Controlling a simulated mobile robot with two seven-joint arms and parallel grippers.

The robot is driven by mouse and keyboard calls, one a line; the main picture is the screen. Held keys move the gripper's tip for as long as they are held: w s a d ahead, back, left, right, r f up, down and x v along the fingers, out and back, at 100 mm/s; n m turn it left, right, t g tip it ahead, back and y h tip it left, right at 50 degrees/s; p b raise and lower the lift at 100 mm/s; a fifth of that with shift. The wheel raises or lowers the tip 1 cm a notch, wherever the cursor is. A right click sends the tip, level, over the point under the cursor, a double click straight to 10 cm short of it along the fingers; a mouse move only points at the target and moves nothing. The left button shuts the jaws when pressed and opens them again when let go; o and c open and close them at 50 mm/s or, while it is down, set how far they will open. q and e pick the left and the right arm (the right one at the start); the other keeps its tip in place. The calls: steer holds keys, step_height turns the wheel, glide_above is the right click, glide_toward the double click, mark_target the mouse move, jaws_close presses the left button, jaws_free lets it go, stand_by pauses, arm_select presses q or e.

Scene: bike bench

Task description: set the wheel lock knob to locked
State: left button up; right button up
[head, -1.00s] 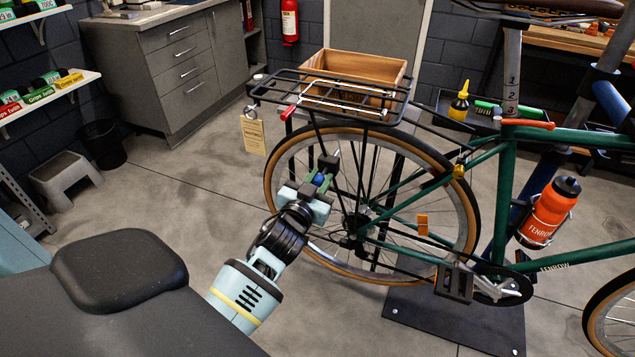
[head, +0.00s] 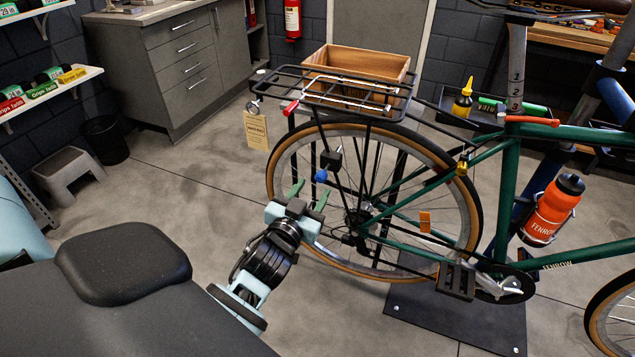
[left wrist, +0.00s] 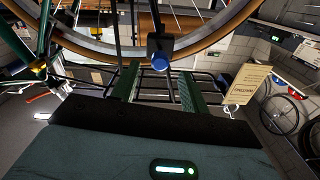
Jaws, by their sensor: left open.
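The wheel lock shows as a small black block (head: 331,160) with a blue knob (head: 321,175), beside the rear wheel of the green bike. I cannot read which setting the knob is at. My left gripper (head: 309,194) is open and empty, its green fingers pointing up toward the knob from below and left, apart from it. In the left wrist view the blue knob (left wrist: 160,63) sits beyond and between the tips of the two open fingers (left wrist: 158,76). The right gripper is not in view.
A tan tag (head: 255,130) hangs at the rack's left end. The bike stands on a dark floor plate (head: 460,318).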

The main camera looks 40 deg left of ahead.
arm_select(q)
steer(key=shift+v, duration=0.85)
steer(key=shift+c, duration=0.5)
steer(key=shift+c, duration=1.1)
steer(key=shift+s+m, duration=0.1)
steer(key=shift+m, duration=0.3)
steer(key=shift+c, duration=1.2)
steer(key=m, duration=0.2)
steer(key=s+m, duration=0.1)
steer(key=shift+s+d+f+m, duration=0.15)
steer(key=shift+m, duration=0.25)
jaws_close()
steer(key=s+d+m, duration=0.1)
steer(key=s+m, duration=0.3)
steer(key=m, duration=1)
steer(key=s+d+m+p, duration=0.1)
steer(key=s+m, duration=0.4)
steer(key=m, duration=1)
steer(key=shift+r+m, duration=0.2)
steer(key=shift+m, duration=0.1)
